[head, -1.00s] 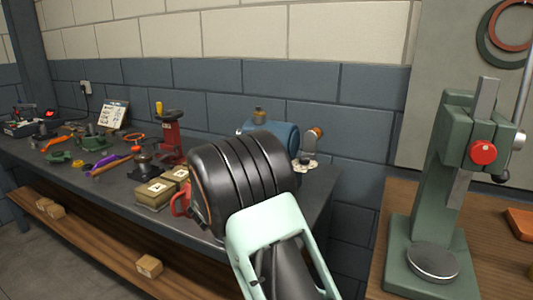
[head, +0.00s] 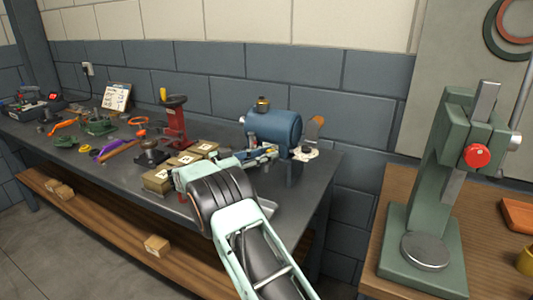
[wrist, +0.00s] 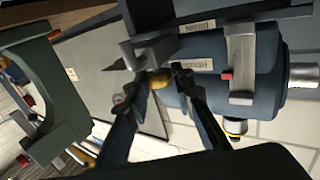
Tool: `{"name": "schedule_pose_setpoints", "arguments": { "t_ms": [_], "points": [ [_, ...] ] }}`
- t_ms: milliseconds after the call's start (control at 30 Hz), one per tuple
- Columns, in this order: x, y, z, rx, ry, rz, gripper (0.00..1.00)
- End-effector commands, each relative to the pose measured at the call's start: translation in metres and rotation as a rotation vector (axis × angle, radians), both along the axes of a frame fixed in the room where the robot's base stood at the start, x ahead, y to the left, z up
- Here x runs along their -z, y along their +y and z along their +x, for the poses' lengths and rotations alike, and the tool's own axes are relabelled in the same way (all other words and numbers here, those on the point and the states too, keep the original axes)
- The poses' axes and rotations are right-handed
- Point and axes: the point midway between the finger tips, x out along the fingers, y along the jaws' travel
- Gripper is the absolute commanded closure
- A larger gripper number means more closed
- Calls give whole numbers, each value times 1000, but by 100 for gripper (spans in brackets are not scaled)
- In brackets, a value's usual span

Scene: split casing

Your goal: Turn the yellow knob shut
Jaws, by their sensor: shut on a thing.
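The blue cylindrical casing (head: 275,127) stands at the right end of the dark bench and fills much of the wrist view (wrist: 265,70). The yellow knob (wrist: 160,82) shows small in the wrist view, beside two pale labels on the casing, one seeming to read DRAIN (wrist: 196,27). My gripper (wrist: 155,85) has a finger on each side of the knob and is shut on it. The fingers hide part of the knob. In the head view my gripper (head: 265,156) is at the casing's lower front, and the knob cannot be made out.
A brass cap (head: 262,103) tops the casing, and an orange-handled part (head: 316,122) is at its right. Wooden blocks (head: 158,180) and a red stand (head: 175,122) are to the left. A green press (head: 440,190) stands on the wooden table at right.

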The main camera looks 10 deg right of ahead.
Motion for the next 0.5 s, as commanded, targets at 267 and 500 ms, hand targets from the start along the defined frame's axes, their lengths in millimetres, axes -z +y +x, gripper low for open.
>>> {"name": "schedule_pose_setpoints", "arguments": {
  "t_ms": [267,500],
  "points": [
    [-2,-1,2,74,-5,-2,100],
    [-3,-1,3,112,-5,-3,100]
  ]
}}
